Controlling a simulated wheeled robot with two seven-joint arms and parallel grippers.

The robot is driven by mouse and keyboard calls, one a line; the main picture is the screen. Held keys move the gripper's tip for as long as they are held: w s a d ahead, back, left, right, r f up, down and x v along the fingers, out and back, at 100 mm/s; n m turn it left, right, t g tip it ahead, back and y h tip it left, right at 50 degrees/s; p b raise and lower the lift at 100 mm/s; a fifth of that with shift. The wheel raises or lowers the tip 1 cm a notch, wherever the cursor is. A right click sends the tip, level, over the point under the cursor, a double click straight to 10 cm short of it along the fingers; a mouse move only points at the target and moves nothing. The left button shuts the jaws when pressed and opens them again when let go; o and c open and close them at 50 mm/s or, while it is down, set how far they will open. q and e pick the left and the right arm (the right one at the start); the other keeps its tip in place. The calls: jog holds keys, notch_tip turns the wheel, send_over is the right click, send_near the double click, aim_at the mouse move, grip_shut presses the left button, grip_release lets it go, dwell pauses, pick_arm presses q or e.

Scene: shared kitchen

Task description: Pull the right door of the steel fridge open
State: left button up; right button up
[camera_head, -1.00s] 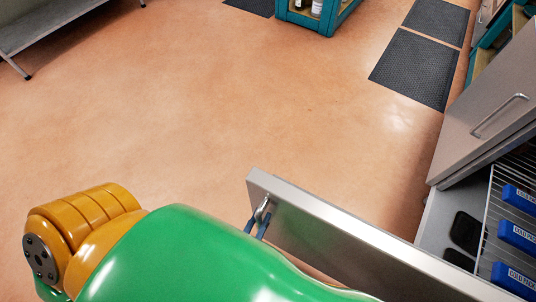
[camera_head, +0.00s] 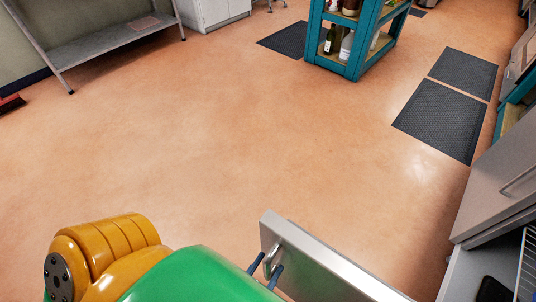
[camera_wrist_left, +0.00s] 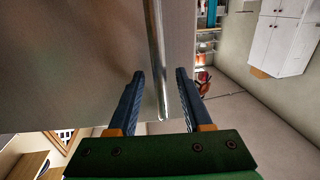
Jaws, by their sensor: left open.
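The right door (camera_head: 335,277) of the steel fridge stands open, swung out over the floor at the bottom of the head view. Its bar handle (camera_head: 273,257) is near its free edge. My left gripper (camera_head: 266,270) is open, with one blue finger on each side of the handle. In the left wrist view, the bar (camera_wrist_left: 157,45) runs between the two fingertips (camera_wrist_left: 160,75), and the fingers look apart from it. The brushed door face (camera_wrist_left: 75,65) fills the left of that view. My right gripper is out of view.
The fridge's other door (camera_head: 500,178) is closed at the right, with its own handle. A wire shelf (camera_head: 527,262) shows inside the open side. Dark mats (camera_head: 440,118), a teal shelf unit (camera_head: 357,60) and a steel table (camera_head: 110,38) stand farther off. The middle floor is clear.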

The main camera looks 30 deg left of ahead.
pick_arm(q)
jog(key=s+b, duration=0.1)
jog(key=s, duration=0.5)
